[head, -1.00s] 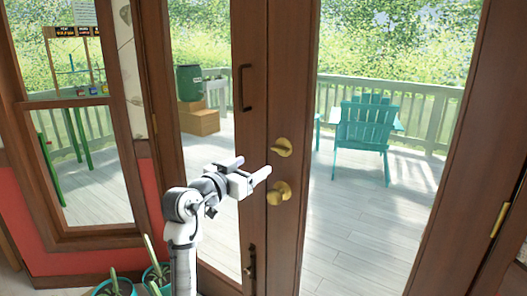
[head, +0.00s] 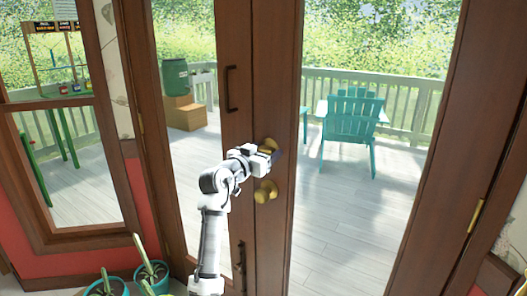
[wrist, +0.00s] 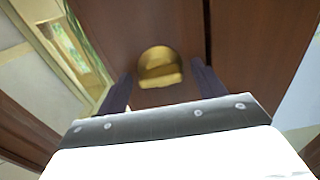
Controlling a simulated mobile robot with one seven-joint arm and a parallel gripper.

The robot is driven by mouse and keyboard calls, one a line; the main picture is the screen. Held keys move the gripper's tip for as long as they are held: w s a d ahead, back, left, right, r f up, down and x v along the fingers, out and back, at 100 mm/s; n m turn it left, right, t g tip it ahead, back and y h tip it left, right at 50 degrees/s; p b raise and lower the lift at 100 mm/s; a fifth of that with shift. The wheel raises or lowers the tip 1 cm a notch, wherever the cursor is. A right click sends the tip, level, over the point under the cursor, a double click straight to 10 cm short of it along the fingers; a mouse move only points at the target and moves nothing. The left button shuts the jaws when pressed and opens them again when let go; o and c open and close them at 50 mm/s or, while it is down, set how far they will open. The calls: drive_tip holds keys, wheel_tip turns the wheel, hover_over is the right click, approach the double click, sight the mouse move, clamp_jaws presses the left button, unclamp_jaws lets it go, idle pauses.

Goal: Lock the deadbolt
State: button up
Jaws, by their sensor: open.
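The brass deadbolt (head: 269,145) is on the right-hand door's wooden stile, partly hidden behind my gripper (head: 272,155) in the head view. In the wrist view the deadbolt (wrist: 159,68) shows as a round brass plate with a thumb turn. The turn's broad face lies across the picture there. My gripper (wrist: 160,85) is open, with one dark finger on each side of the deadbolt in that view. I cannot tell whether the fingers touch the turn. The brass door knob (head: 265,191) is just below the deadbolt.
A dark pull handle (head: 231,89) is on the left door, and a small bolt (head: 241,262) is low down. Potted plants (head: 150,270) stand on the floor at lower left. Through the glass are a deck and a teal chair (head: 352,122).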

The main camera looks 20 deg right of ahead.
drive_tip(key=c, duration=1)
drive_tip(key=shift+o, duration=0.2)
drive_tip(key=shift+f+m+b, duration=0.15)
drive_tip(key=shift+m+b, duration=0.25)
drive_tip(key=shift+b, duration=0.3)
drive_tip(key=m+b, duration=0.9)
drive_tip(key=m, duration=0.3)
drive_tip(key=shift+b, duration=0.4)
drive_tip(key=m+b, duration=0.1)
drive_tip(key=m, duration=0.3)
drive_tip(key=shift+m, duration=0.3)
drive_tip(key=shift+c, duration=0.2)
drive_tip(key=shift+o, duration=0.2)
